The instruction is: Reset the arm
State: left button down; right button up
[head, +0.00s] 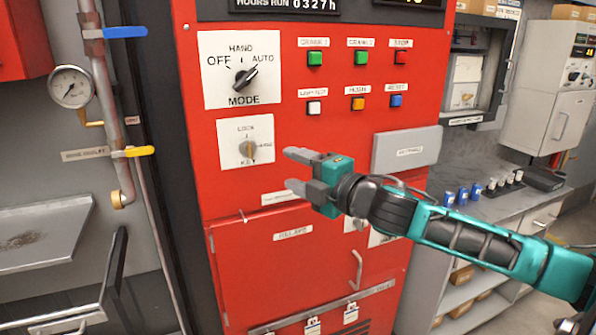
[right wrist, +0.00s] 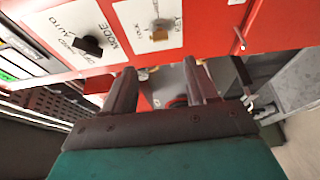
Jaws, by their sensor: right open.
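My right gripper (head: 297,171) is open and empty in front of the red control cabinet (head: 225,180). Its arm (head: 450,232) reaches in from the right. The fingers point left, just right of the LOCK key switch (head: 247,149). In the right wrist view the two open fingers (right wrist: 160,85) show with nothing between them. The key switch (right wrist: 160,32) and the black MODE knob (right wrist: 90,45) lie beyond them. In the head view the MODE knob (head: 245,77) is turned toward AUTO. My left gripper is not in view.
Several push buttons (head: 358,103) sit above the gripper. A pressure gauge (head: 71,86) and pipe with blue (head: 125,32) and yellow (head: 139,152) levers are at left. A grey counter (head: 505,205) with small blue and dark items is at right. Open air lies before the cabinet.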

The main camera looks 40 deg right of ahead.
dwell(0.4)
jog(key=s+a+f+m+g, duration=0.2)
jog(key=f+m, duration=0.2)
jog(key=f, duration=0.6)
jog(key=s+a+f+m+g, duration=0.1)
jog(key=s+a+f+m, duration=0.2)
jog(key=f, duration=0.7)
jog(key=s+a+f+m+g, duration=0.2)
jog(key=s+a+f+m, duration=0.3)
jog(key=s+f, duration=0.2)
jog(key=s+a+f+m+g+h, duration=0.1)
jog(key=s+a+f+m, duration=0.4)
jog(key=f, duration=0.5)
jog(key=s+g, duration=0.1)
jog(key=s, duration=0.1)
jog(key=shift+s+a+f+m, duration=0.15)
jog(key=shift+s+a+m, duration=0.15)
jog(key=shift+s, duration=0.1)
jog(key=shift+d, duration=0.1)
